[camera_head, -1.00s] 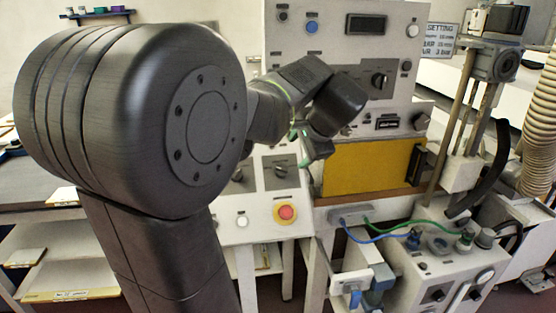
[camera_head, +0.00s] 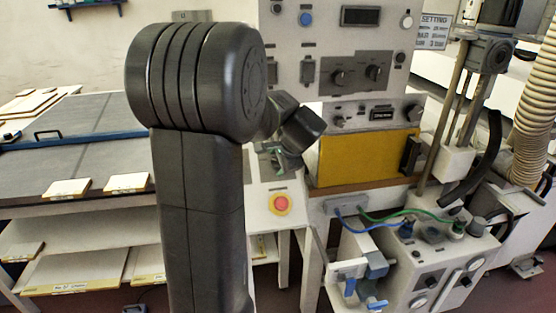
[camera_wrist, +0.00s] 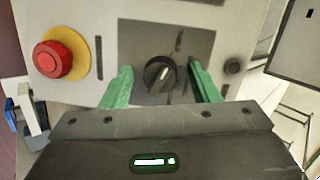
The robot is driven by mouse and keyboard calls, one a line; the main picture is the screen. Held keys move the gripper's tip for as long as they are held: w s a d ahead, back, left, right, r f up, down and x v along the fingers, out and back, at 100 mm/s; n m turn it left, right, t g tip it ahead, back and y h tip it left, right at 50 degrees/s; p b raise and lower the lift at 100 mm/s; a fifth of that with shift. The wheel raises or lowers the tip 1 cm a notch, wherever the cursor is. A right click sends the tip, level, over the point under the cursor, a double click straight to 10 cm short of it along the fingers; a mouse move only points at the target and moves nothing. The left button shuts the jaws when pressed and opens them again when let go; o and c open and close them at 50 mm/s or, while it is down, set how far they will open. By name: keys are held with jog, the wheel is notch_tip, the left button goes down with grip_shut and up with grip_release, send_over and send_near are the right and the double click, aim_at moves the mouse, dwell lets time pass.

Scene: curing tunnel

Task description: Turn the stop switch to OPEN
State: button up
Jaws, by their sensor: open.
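A black rotary knob (camera_wrist: 159,74) with a pale pointer line sits on a dark grey plate (camera_wrist: 190,44) in the wrist view. The pointer tilts slightly right of straight up in that view. No label on it is readable, so I cannot tell its marked position. My gripper (camera_wrist: 160,80) is open, with one green finger on each side of the knob and a visible gap to it on both sides. In the head view my gripper (camera_head: 274,160) is at the sloping lower panel (camera_head: 258,211), and the knob is hidden there.
A red button on a yellow disc (camera_head: 281,204) sits just below my gripper; it also shows left of the knob in the wrist view (camera_wrist: 60,58). A small dark button (camera_wrist: 232,66) is right of the knob. A yellow panel (camera_head: 365,158) stands close on the right.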

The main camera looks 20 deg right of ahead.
jog(key=c, duration=1)
jog(key=shift+o, duration=0.2)
jog(key=m+t+p, duration=0.1)
jog(key=m, duration=0.3)
jog(key=shift+r, duration=0.1)
jog(key=shift+m+t+p, duration=0.4)
jog(key=shift+m+p, duration=0.35)
jog(key=shift+m, duration=1.55)
jog(key=o, duration=1)
jog(key=shift+c, duration=0.2)
